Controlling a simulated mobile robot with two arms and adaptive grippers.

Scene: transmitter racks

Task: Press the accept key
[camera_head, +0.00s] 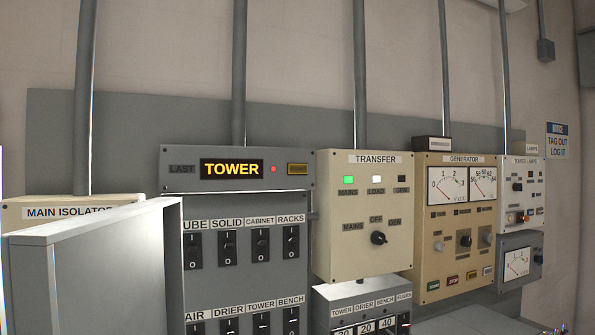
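An annunciator panel (178,178) is on the wall at picture centre-left. Its dark display (231,169) shows "TOWER" in lit yellow letters, with the word "LAST" to its left. A small red lamp (273,169) glows right of the display. A small dark yellow key (298,169) sits at the panel's right end; its lettering is too small to read, so I cannot confirm that it is the accept key. Neither of my grippers is in view.
Below is a switch panel (233,215) with rows of black rocker switches. An open grey door (100,265) juts out at lower left, partly hiding the main isolator box (25,215). Right are the transfer box (340,250) and generator panel (425,270).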

